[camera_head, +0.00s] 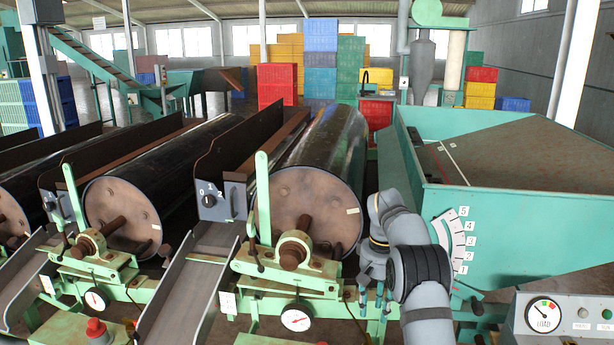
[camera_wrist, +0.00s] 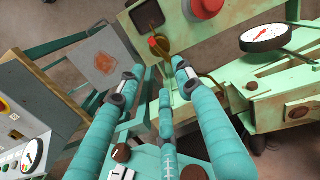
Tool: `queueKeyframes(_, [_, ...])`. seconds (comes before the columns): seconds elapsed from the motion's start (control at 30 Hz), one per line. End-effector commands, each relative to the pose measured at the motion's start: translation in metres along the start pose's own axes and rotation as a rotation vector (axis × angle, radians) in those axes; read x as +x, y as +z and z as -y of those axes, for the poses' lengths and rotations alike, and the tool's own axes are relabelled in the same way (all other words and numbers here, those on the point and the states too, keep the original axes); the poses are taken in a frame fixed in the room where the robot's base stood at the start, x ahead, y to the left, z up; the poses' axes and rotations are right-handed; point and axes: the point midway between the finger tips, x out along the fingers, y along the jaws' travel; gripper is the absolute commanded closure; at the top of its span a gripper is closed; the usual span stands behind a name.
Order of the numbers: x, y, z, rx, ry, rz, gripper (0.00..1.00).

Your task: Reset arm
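My arm (camera_head: 409,244) reaches up from the lower right in the head view and bends down at the wrist. My gripper (camera_head: 375,298) hangs beside the right drum sorter's green frame, its teal fingers pointing down. In the wrist view, my gripper (camera_wrist: 158,70) has its fingers spread with a gap between the tips. It is open, and no object shows between the fingers. Beyond the tips is a red and yellow rotary knob (camera_wrist: 159,46) on a green box, with a red button (camera_wrist: 206,7) nearby. The exact distance to the knob cannot be told.
The right black drum (camera_head: 318,150) and its green lever (camera_head: 263,195) stand left of my arm. A large green hopper (camera_head: 480,275) stands close on the right. A control panel (camera_head: 565,318) with a load gauge is at lower right. Stacked crates (camera_head: 321,60) are far back.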

Motion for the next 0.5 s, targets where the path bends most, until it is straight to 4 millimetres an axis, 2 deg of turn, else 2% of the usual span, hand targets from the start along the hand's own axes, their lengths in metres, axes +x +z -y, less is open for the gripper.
queueKeyframes(0.07, [-0.011,0.0,0.0,0.0,0.0,-0.002,0.65])
queueKeyframes(0.1, [0.001,0.002,0.001,-0.001,-0.001,0.008,0.65])
queueKeyframes(0.27, [0.03,0.002,0.001,-0.001,-0.001,0.007,0.65])
queueKeyframes(0.5, [0.081,0.002,0.001,-0.001,-0.001,0.007,0.65])
